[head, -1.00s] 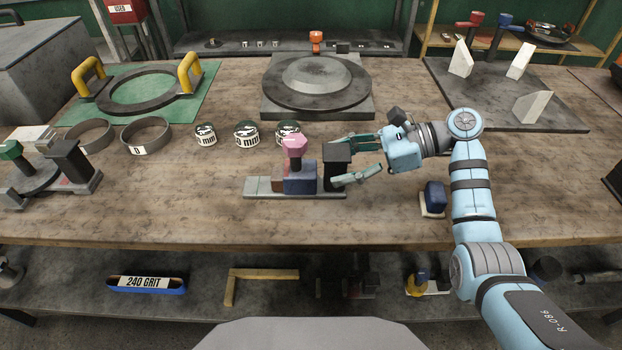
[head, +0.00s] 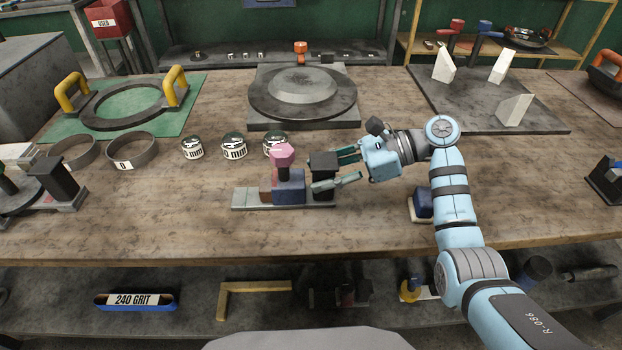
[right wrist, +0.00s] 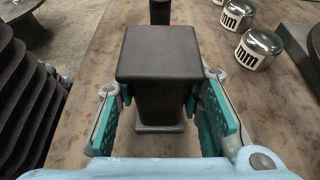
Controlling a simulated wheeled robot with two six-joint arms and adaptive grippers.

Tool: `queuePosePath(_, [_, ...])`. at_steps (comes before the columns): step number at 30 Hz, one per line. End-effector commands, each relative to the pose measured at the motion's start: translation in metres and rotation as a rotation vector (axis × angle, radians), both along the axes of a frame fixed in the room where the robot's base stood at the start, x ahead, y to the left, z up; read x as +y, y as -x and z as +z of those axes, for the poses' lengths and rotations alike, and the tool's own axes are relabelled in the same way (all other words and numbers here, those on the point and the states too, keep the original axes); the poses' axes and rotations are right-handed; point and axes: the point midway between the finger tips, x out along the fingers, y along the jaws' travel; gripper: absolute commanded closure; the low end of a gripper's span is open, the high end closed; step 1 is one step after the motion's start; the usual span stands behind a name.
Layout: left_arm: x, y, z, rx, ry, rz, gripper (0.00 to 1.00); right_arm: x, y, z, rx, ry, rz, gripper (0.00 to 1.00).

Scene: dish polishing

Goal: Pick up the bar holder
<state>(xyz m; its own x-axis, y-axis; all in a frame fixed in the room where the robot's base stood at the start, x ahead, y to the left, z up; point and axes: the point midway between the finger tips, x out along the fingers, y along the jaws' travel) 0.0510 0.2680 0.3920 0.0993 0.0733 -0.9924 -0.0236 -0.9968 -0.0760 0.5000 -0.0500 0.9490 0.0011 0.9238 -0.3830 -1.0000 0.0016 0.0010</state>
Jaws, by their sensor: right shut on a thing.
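The bar holder stands upright on the wooden table in the head view: a flat grey base (head: 249,197), a blue block (head: 290,187) with a pink knob (head: 283,155), and a black post (head: 323,162) at its right end. My right gripper (head: 334,171) reaches in from the right and is shut on the black post. In the right wrist view, the post's dark top (right wrist: 158,53) sits between my teal-padded fingers (right wrist: 160,105); the post hides most of the rest of the holder. The base appears to rest on the table. My left gripper is not in view.
Several small labelled cans (head: 234,146) stand just behind the holder, with a round turntable (head: 302,92) farther back. A blue block tool (head: 422,204) lies below my right forearm. Another fixture (head: 56,179) stands at far left. The table in front of the holder is clear.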

Motion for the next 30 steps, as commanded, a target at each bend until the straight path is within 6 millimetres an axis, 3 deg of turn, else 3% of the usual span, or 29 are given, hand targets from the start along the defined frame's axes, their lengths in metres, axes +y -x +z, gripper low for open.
queuePosePath(8, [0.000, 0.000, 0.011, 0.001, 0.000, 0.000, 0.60, 0.000, 0.000, 0.031, -0.005, -0.001, 0.000, 1.00])
queuePosePath(11, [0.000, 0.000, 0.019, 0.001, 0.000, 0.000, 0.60, 0.000, -0.001, 0.057, -0.007, -0.002, 0.001, 1.00])
queuePosePath(21, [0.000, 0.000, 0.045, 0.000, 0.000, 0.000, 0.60, 0.000, -0.001, 0.169, -0.006, -0.002, 0.000, 1.00])
queuePosePath(25, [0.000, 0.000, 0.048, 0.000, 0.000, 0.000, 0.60, 0.000, -0.001, 0.192, -0.004, -0.002, 0.001, 1.00])
queuePosePath(30, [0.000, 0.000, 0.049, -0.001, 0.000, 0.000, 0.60, 0.000, 0.000, 0.201, -0.001, -0.002, 0.000, 1.00])
